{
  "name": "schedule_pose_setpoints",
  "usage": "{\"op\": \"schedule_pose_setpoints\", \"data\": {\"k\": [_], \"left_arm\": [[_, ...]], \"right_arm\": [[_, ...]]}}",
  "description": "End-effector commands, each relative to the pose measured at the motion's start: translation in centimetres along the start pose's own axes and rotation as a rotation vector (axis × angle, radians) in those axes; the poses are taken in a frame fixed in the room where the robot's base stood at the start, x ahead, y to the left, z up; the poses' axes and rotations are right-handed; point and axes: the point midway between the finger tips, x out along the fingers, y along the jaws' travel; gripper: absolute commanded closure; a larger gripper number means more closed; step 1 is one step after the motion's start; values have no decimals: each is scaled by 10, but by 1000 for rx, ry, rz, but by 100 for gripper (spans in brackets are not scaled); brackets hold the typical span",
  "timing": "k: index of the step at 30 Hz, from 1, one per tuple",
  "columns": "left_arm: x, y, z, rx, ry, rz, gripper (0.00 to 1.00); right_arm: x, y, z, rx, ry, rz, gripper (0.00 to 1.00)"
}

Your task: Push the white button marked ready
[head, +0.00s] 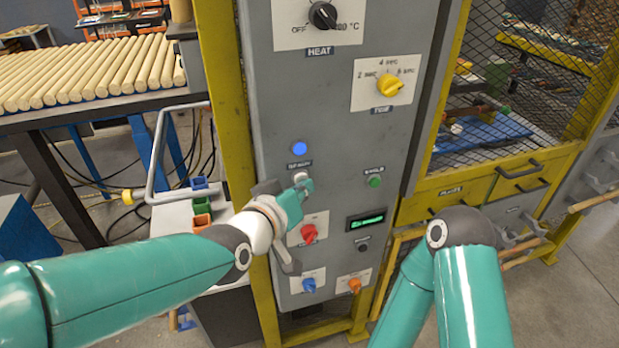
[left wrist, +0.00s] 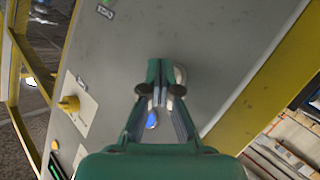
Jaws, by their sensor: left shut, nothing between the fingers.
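The white button (head: 299,176) is on the grey control panel (head: 335,135), below a small label and a lit blue lamp (head: 299,148). My left gripper (head: 306,184) is shut and empty, with its fingertips at the button's lower right edge. In the left wrist view the shut fingers (left wrist: 160,72) point at the panel, and a white rounded part, seemingly the button (left wrist: 180,76), shows partly hidden beside the tips. I cannot tell whether they touch. The blue lamp (left wrist: 152,120) shows between the fingers. My right arm shows, but its gripper does not.
Near the button are a green button (head: 375,182), a red knob (head: 309,233), a green display (head: 367,219), and blue and orange knobs below. A yellow time knob (head: 389,85) is higher up. Yellow frame posts flank the panel. Wooden rods (head: 95,72) lie at left.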

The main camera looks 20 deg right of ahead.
Motion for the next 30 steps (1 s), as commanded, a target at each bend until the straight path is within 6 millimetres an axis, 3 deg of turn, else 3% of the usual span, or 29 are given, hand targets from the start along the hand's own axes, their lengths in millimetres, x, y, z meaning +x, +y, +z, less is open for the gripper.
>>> {"op": "schedule_pose_setpoints", "data": {"k": [19,30], "left_arm": [[-10,8,7,1,-1,1,100],[-34,26,24,1,-1,3,100]], "right_arm": [[-2,-1,0,0,0,0,39],[-8,-3,0,0,0,0,39]]}}
